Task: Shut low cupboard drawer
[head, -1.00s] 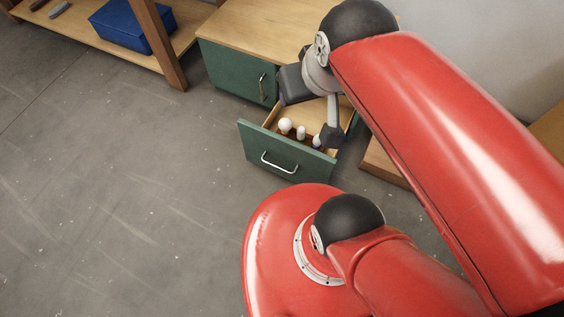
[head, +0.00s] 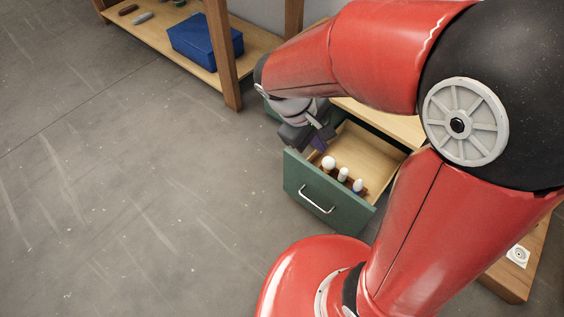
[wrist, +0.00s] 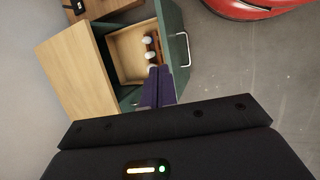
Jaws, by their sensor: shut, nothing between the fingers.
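The low cupboard's green drawer (head: 318,203) is open, pulled well out, with a silver bar handle (head: 316,202) on its front. Several white bulbs (head: 328,163) stand in a brown holder inside, just behind the front. In the wrist view the drawer front (wrist: 170,18) and handle (wrist: 182,48) also show. My gripper (head: 320,144) has purple fingers, shut and empty, at the drawer's left side near the front's top edge. In the wrist view the fingers (wrist: 159,76) overlap the drawer's near corner; I cannot tell whether they touch it.
The cupboard's wooden top (wrist: 70,70) is partly hidden by my arm in the head view. A wooden shelf unit with a blue box (head: 203,42) stands at the upper left. The grey floor (head: 130,190) in front and to the left is clear.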

